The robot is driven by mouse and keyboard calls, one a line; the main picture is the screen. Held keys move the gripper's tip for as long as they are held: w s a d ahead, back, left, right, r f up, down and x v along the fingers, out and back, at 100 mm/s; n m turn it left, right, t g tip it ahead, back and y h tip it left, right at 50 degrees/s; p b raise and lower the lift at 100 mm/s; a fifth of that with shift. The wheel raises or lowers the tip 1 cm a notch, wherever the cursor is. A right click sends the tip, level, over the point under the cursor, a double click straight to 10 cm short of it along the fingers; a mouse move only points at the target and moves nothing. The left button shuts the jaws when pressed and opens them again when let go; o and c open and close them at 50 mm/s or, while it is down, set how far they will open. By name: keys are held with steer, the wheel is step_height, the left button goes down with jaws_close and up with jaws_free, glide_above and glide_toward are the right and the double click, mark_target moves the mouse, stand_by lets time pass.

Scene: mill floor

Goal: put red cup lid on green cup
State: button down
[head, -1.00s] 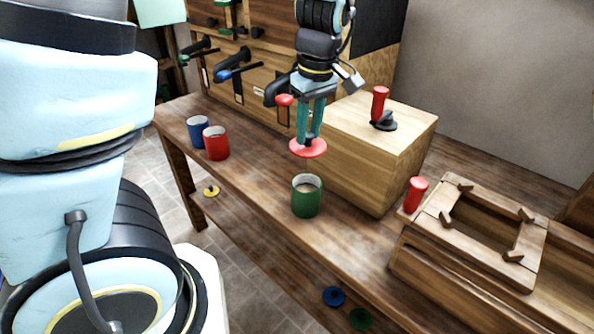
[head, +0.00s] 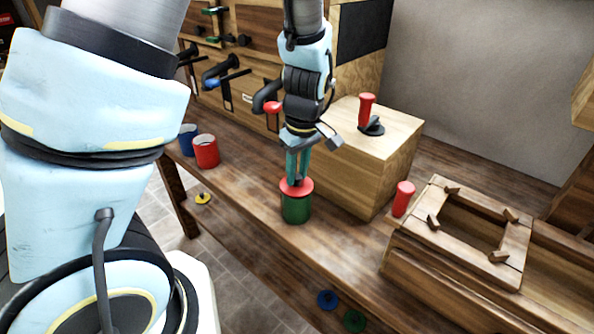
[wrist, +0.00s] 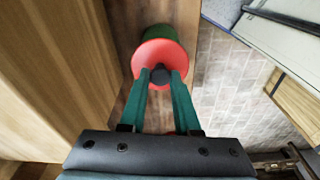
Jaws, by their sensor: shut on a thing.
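The green cup (head: 296,208) stands upright on the wooden bench. The red cup lid (head: 305,186) sits over the top of the green cup and hides its opening. My gripper (head: 297,180) is shut on the lid's dark knob from above. In the wrist view the red lid (wrist: 150,58) lies between my gripper's fingertips (wrist: 161,76), with the green cup (wrist: 158,32) showing just beyond it. I cannot tell whether the lid is fully seated on the rim.
A red cup (head: 206,151) and a blue cup (head: 187,139) stand on the bench at left. A wooden box (head: 372,165) is close to the right of the green cup. Blue (head: 327,299), green (head: 353,320) and yellow (head: 202,198) lids lie lower down.

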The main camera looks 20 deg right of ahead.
mark_target(301, 188)
steer(key=shift+f, duration=0.45)
steer(key=c, duration=0.6)
jaws_free()
step_height(301, 188, up, 13)
steer(key=s, duration=0.1)
steer(key=a+f+m, duration=0.1)
steer(key=a, duration=0.7)
steer(key=w+a+f+m, duration=0.1)
steer(key=a+m, duration=0.1)
steer(key=a, duration=0.7)
steer(key=w+a+f+m, duration=0.1)
steer(key=a+m, duration=0.1)
steer(key=a, duration=0.6)
steer(key=shift+w+a+f+h, duration=0.2)
steer(key=shift+f+h, duration=0.1)
steer(key=shift+f, duration=0.1)
